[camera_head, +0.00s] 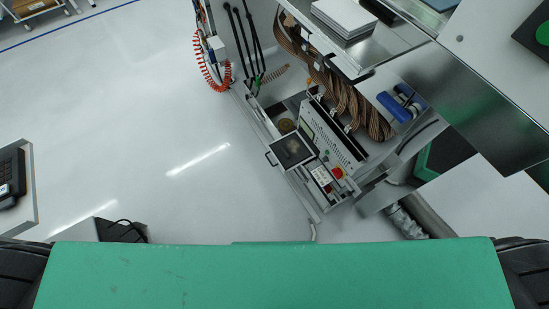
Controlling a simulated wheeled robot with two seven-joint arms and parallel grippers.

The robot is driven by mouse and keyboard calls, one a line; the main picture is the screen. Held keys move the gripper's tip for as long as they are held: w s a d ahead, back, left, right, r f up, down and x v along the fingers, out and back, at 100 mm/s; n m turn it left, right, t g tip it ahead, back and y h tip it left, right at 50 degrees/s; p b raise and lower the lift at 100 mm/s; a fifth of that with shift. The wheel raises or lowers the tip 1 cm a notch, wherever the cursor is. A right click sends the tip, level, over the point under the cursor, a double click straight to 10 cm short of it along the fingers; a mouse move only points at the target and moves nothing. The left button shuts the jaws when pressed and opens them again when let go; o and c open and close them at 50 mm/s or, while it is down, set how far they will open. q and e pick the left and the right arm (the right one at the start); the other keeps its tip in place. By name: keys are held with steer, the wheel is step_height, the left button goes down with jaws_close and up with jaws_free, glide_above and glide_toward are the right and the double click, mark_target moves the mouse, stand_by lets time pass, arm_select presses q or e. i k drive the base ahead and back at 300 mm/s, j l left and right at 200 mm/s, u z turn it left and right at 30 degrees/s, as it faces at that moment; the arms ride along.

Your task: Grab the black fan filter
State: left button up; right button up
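A dark square panel in a thin pale frame (292,150) sits tilted on the front of the open test handler (332,140), near the middle of the view. It may be the black fan filter or a small screen; I cannot tell which. A round brownish part (286,126) shows just behind it inside the machine. Neither of my grippers is in view, and nothing is seen touching the panel.
Brown ribbon cables (345,95) hang inside the machine. A red coiled hose (203,65) hangs at its left side. A dark object with a cable (120,232) is at lower left. The pale floor (130,120) to the left is mostly clear.

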mark_target(289, 151)
steer(key=i+j+z, duration=0.25)
steer(key=i+j, duration=0.25)
steer(key=j, duration=0.2)
steer(key=i+j+z, duration=0.15)
steer(key=j, duration=0.2)
steer(key=i+j+z, duration=0.1)
steer(key=i+j, duration=0.2)
steer(key=j, duration=0.1)
